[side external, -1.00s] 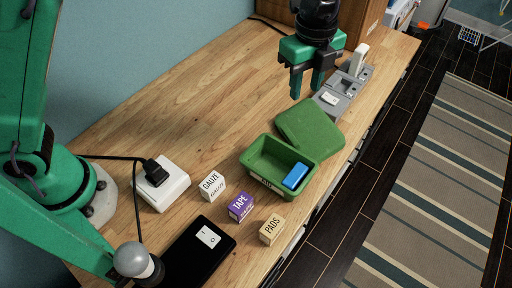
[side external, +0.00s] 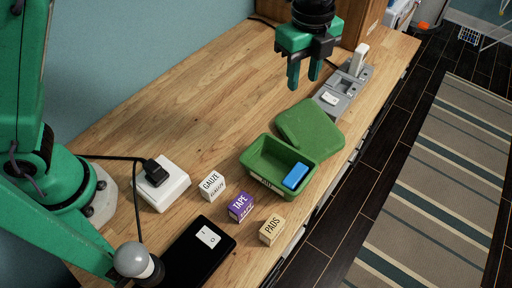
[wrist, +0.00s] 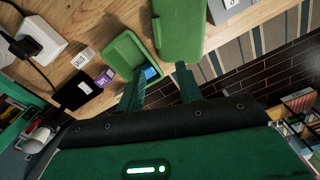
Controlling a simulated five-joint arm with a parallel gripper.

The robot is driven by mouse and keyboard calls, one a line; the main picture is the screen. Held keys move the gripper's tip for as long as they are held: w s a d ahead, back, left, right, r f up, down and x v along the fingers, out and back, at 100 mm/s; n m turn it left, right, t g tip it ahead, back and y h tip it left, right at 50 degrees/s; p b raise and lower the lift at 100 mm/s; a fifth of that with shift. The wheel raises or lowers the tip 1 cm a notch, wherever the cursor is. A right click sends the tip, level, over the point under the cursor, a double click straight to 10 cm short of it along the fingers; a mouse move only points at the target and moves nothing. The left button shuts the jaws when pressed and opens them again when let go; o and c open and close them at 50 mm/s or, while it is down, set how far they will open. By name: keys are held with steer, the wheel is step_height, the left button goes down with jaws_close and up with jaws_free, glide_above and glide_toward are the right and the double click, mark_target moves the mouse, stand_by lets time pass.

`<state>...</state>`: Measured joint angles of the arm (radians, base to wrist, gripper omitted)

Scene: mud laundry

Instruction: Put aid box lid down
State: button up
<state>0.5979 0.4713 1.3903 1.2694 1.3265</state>
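The green aid box lid (side external: 311,127) lies behind the open green aid box (side external: 255,164), close against its far rim; I cannot tell whether it rests on that rim. The box holds a blue item (side external: 295,176). My gripper (side external: 303,85) is open and empty, in the air above the counter beyond the lid. In the wrist view my two fingers (wrist: 160,88) are spread apart, with the lid (wrist: 180,30) and the box (wrist: 122,52) beyond them.
White GAUZE (side external: 212,186), purple TAPE (side external: 240,207) and cream PADS (side external: 271,231) boxes stand before the aid box. A grey holder (side external: 338,100) stands beyond the lid. The counter's left middle is clear.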

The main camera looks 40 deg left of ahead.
steer(key=s+a+r+n+t, duration=0.1)
steer(key=s+a+r+n, duration=0.25)
steer(key=a, duration=0.25)
steer(key=s+a+r+n+t, duration=0.1)
steer(key=s+a+r+n, duration=0.1)
steer(key=a+n, duration=0.3)
steer(key=s+a+r+n+t, duration=0.1)
steer(key=s+a+r+n, duration=0.15)
steer(key=a, duration=0.55)
steer(key=s+a+f+n+t, duration=0.2)
steer(key=s+a+f+n, duration=0.2)
steer(key=s+a+n, duration=0.6)
steer(key=shift+s+n, duration=0.5)
steer(key=shift+s, duration=0.65)
